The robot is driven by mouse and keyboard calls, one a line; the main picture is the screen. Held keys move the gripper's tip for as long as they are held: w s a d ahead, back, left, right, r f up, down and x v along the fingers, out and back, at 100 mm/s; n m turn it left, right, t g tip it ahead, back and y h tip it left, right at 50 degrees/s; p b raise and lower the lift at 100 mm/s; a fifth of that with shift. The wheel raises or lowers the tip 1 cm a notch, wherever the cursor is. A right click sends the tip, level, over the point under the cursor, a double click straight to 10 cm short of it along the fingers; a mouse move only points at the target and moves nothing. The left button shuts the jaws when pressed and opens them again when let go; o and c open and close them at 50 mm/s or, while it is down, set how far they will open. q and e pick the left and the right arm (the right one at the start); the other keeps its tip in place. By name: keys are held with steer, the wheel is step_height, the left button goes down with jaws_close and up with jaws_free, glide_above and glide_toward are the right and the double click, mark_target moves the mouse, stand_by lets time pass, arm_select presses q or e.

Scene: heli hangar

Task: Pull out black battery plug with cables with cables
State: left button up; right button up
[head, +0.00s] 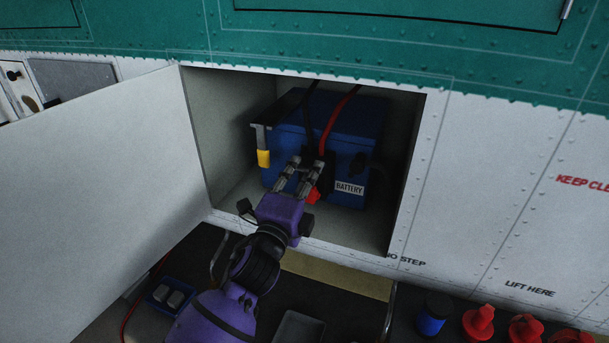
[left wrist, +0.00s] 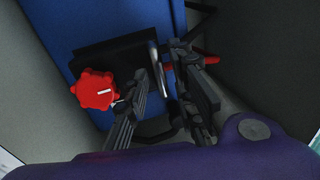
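The blue battery (head: 345,125), labelled BATTERY, sits inside the open wall compartment. A black plug (head: 318,178) is at its front, with a black cable (head: 309,105) and a red cable (head: 336,115) running up over the battery. In the left wrist view the black plug plate (left wrist: 105,55) lies against the blue battery (left wrist: 90,20), with a red knob (left wrist: 95,89) beside the fingers. My left gripper (head: 306,163) is at the plug, fingers apart. A silvery bar (left wrist: 158,72) shows between the fingers (left wrist: 160,65); contact with them is unclear. My right gripper is out of view.
The open white door (head: 105,170) stands left of the compartment. A yellow-tagged latch arm (head: 263,158) hangs left of the battery. The compartment's right wall (head: 403,170) is close by. Below are a dark cart with a blue cup (head: 432,316) and red plugs (head: 479,322).

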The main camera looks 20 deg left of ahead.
arm_select(q)
jaws_close()
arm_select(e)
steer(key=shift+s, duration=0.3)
arm_select(q)
steer(key=shift+s, duration=0.1)
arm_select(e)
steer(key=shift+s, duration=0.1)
